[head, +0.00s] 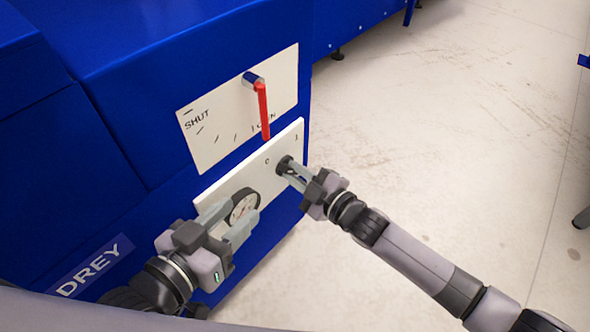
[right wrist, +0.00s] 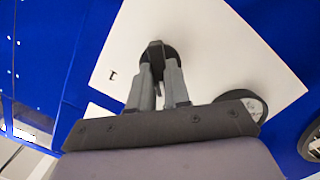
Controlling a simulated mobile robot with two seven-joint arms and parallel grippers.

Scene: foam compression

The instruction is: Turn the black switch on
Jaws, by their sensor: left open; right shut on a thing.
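The black switch (head: 283,163) is a round knob on the lower white panel (head: 262,172) of the blue machine. A "0" mark lies to its left and a "1" mark above it to the right. My right gripper (head: 291,171) is shut on the switch, its fingers partly hiding it. The right wrist view shows the black switch (right wrist: 155,50) between the two grey fingertips of my right gripper (right wrist: 158,72), with an "I" mark to the left. My left gripper (head: 233,222) is open and empty in front of the round gauge (head: 243,205).
A red lever (head: 263,108) hangs from the upper white panel (head: 208,145), marked "SHUT" and "OPEN", just above the switch panel. The gauge also shows in the right wrist view (right wrist: 256,106). The pale floor (head: 440,130) to the right is largely clear.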

